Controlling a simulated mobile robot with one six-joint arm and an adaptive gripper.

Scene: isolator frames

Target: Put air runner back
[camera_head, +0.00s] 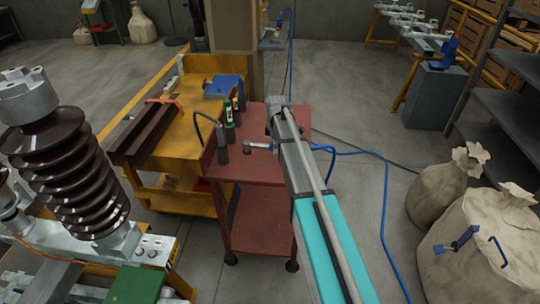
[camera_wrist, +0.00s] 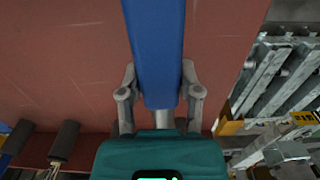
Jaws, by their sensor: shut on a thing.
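In the wrist view my gripper (camera_wrist: 159,82) is shut on a long blue body, which appears to be the air runner (camera_wrist: 155,40). One finger lies on each side of it, and its far end runs out of the top of the picture. Behind it is the red top of the cart (camera_wrist: 60,60). In the head view my arm reaches over the right part of the red cart (camera_head: 263,215) and hides most of the gripper. A grey metal piece (camera_head: 260,146) sticks out left of the arm; I cannot tell whether it belongs to the air runner.
Dark upright cylinders (camera_head: 222,146) and a green bottle (camera_head: 229,114) stand on the cart's left side. A yellow bench (camera_head: 180,140) adjoins it. A blue hose (camera_head: 386,205) trails across the floor at right, near sacks (camera_head: 480,245). A ribbed brown insulator (camera_head: 65,165) stands at left.

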